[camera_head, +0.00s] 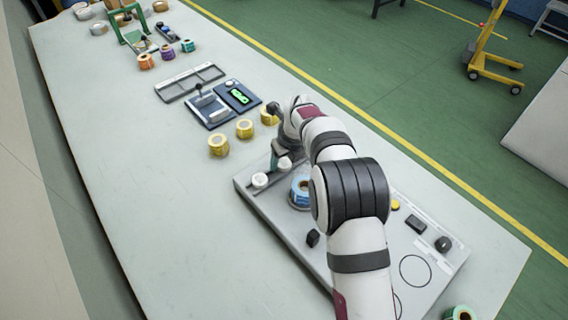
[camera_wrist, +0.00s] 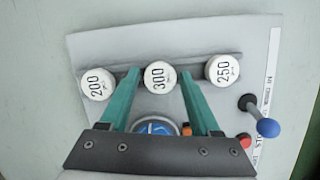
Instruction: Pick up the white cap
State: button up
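Three round white caps stand in a row in the wrist view: one marked 200 (camera_wrist: 97,84), one marked 300 (camera_wrist: 160,77) and one marked 250 (camera_wrist: 222,70). In the head view, two white caps show (camera_head: 260,180) (camera_head: 284,163); any third is hidden by my arm. My gripper (camera_wrist: 160,73) has green fingers, spread apart and empty. Its tips lie on either side of the 300 cap in the picture, with small gaps. Its height above the cap is unclear. In the head view my gripper (camera_head: 277,158) is partly hidden, over the panel's far edge.
A blue-tipped lever (camera_wrist: 267,127) and red button (camera_wrist: 244,140) stand right of the caps. Yellow rolls (camera_head: 218,145) lie beyond the panel. The table's left side is clear.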

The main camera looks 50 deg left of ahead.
grip_shut()
